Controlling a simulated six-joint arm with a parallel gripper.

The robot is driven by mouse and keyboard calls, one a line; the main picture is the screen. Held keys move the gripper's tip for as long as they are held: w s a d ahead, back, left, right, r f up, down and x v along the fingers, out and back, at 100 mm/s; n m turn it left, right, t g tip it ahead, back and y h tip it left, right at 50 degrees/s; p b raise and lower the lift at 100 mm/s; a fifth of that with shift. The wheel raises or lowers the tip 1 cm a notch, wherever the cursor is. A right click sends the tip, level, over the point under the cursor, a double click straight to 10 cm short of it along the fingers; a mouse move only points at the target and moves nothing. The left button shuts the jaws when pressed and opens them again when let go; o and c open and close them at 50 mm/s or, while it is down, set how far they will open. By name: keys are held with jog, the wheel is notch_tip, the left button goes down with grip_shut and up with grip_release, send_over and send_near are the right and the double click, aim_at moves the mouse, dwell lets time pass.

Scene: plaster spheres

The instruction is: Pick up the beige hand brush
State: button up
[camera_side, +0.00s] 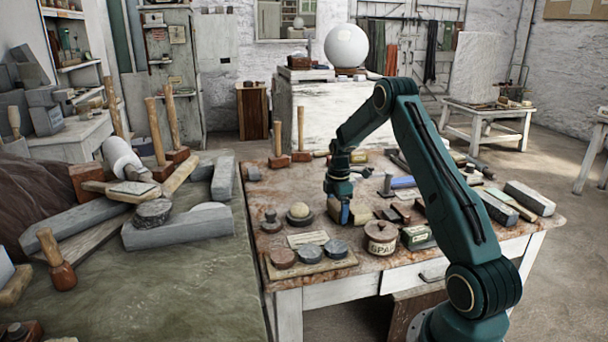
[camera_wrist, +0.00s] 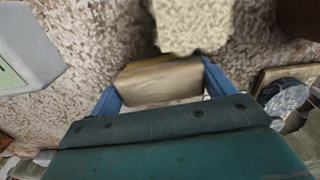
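In the wrist view, a tan block (camera_wrist: 158,80), which looks like the beige hand brush, lies between the two blue fingers of my gripper (camera_wrist: 162,90). It nearly fills the gap; I cannot tell whether both fingers press on it. In the side view my gripper (camera_side: 340,208) points down, low over the table's middle. A small beige block (camera_side: 361,213) shows just right of the fingers there; I cannot tell whether it is the same piece. The far finger and most of the grasp are hidden in the side view.
A pale cream block (camera_wrist: 190,22) stands close beyond the fingers in the wrist view. On the table, a pale ball (camera_side: 299,212) sits left of my gripper and a lidded brown pot (camera_side: 380,238) in front. Tools and blocks crowd the right side.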

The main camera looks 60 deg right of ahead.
aim_at(335, 203)
jog(key=shift+c, duration=1.4)
jog(key=shift+r, duration=0.1)
notch_tip(335, 203, up, 20)
jog(key=shift+f, duration=0.2)
jog(key=w+a+f+t+y, duration=0.2)
jog(key=w+a+f, duration=0.2)
jog(key=w+f, duration=0.2)
jog(key=shift+w+a+f, duration=0.25)
jog(key=shift+w+f, duration=0.05)
jog(key=shift+f, duration=0.15)
dwell(0.3)
jog(key=shift+f, duration=0.1)
